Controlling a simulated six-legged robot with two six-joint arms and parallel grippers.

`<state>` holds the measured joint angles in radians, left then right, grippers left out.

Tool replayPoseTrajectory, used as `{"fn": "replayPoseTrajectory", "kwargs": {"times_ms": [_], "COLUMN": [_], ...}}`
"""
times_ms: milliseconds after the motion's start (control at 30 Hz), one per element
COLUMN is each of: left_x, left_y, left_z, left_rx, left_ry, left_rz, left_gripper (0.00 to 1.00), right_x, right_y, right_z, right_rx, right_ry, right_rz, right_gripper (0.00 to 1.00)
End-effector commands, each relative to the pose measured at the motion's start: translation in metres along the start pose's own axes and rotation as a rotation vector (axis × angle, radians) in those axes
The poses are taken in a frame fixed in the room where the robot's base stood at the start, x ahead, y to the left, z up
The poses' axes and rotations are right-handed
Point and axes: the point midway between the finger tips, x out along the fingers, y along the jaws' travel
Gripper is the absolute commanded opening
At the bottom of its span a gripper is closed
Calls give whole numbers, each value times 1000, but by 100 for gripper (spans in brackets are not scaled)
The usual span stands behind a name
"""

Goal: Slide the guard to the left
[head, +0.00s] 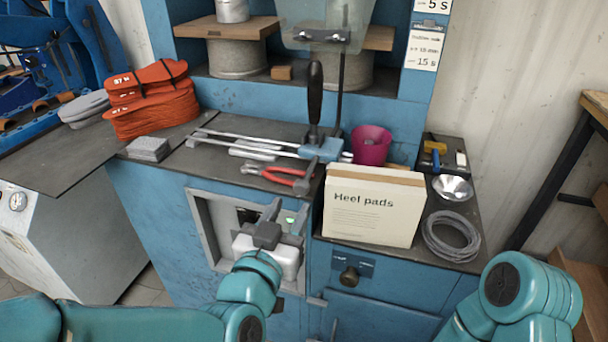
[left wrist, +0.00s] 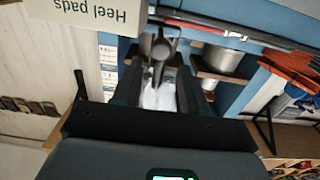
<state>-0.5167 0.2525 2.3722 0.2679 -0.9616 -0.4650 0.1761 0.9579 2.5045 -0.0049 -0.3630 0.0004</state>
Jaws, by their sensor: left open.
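The guard (head: 318,28) is a clear panel at the top of the head view, held on a thin dark post. The post rises from a blue sliding block (head: 322,150) with an upright black handle (head: 315,92). The block sits at the right end of two metal rails (head: 235,140). My left gripper (head: 286,212) is open and empty, below and in front of the block, apart from the handle. In the left wrist view, a dark handle-like shape (left wrist: 161,50) shows between the open fingers. My right arm shows at lower right; its gripper is out of view.
Red-handled pliers (head: 285,178) lie in front of the rails. A Heel pads box (head: 372,208) stands to their right. A pink cup (head: 371,145) stands right of the block. Orange sandal pieces (head: 150,105) and a grey block (head: 149,149) lie at left. A wire coil (head: 452,237) lies at right.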

Motion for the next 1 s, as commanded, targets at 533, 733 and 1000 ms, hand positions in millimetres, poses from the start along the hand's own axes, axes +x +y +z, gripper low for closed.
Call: {"fn": "replayPoseTrajectory", "kwargs": {"times_ms": [533, 733, 1000], "left_x": [98, 101, 101], "left_y": [-4, -4, -3], "left_z": [0, 0, 0], "left_rx": [0, 0, 0], "left_ry": [1, 1, 1], "left_rz": [0, 0, 0], "left_gripper": [42, 42, 0], "right_x": [2, 2, 2], "right_y": [1, 1, 1], "right_z": [0, 0, 0], "right_rx": [0, 0, 0], "right_ry": [0, 0, 0], "right_rz": [0, 0, 0], "right_gripper": [100, 100, 100]}}
